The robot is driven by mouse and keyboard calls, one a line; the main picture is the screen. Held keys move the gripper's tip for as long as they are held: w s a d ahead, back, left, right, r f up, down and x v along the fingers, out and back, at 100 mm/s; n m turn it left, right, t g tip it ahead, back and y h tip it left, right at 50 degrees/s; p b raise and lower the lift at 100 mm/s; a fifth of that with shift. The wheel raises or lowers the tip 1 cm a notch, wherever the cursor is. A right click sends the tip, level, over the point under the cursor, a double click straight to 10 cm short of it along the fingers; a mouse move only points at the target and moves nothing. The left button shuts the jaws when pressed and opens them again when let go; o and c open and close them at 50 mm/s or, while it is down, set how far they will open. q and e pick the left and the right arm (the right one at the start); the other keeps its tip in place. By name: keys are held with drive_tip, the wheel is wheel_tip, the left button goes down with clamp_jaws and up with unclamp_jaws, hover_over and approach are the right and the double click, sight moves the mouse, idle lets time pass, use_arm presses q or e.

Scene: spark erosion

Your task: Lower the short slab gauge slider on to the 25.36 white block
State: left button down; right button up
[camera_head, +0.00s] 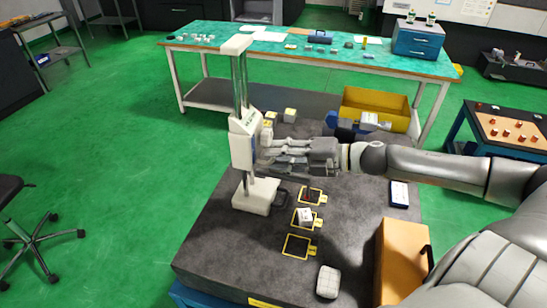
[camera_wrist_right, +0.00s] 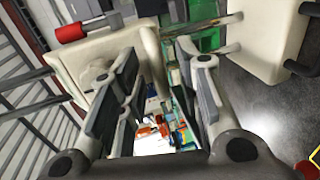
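The slab gauge stands at the left of the dark granite slab, with a white slider (camera_head: 243,135) partway up its posts and a pale base (camera_head: 256,196). A small white block (camera_head: 304,215) sits at the middle yellow-outlined square; its marking is too small to read. My right gripper (camera_head: 272,153) is just right of the slider, above the slab. In the right wrist view its fingers (camera_wrist_right: 155,65) are apart, with a visible gap; the slider (camera_wrist_right: 100,62) with a red knob lies beyond the left finger. Contact cannot be told. My left gripper is out of view.
Yellow squares (camera_head: 298,246) mark the granite slab (camera_head: 230,250). A light ribbed block (camera_head: 328,282), an orange box (camera_head: 402,260) and a white-faced device (camera_head: 399,194) lie on its right side. A yellow bin (camera_head: 375,107) and small blocks stand at the back.

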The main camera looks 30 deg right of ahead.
drive_tip(key=shift+w+a+f, duration=0.1)
drive_tip(key=shift+w+a, duration=0.4)
drive_tip(key=shift+w, duration=0.05)
drive_tip(key=shift+f, duration=0.1)
clamp_jaws()
